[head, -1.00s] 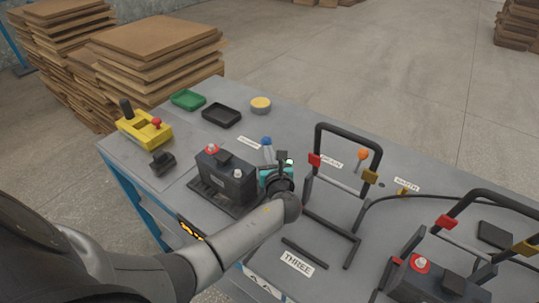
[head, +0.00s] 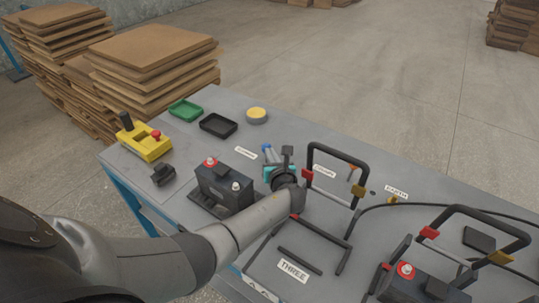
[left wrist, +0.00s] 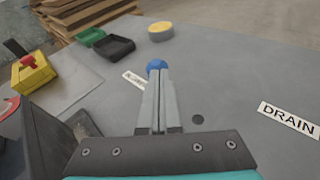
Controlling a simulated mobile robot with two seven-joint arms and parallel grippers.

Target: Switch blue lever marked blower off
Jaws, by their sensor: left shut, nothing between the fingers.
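The blue lever's round knob (head: 266,148) stands on the bench behind the battery, beside the white blower label (head: 246,153). In the left wrist view the knob (left wrist: 156,64) shows just past my fingertips, and its stem is hidden behind them. The label (left wrist: 134,80) is partly covered by the fingers there. My left gripper (head: 271,155) is shut and empty, its tips pointing at the knob; in the left wrist view the shut fingers (left wrist: 157,76) seem at or very near it. I cannot tell whether they touch. My right gripper is not in view.
A dark battery (head: 224,188) stands left of my left forearm. A black frame (head: 338,151) rises to the right, near an orange lever (head: 353,167) and the drain label (head: 324,171). A yellow control box (head: 146,146) and green tray (head: 186,110) lie at the back left.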

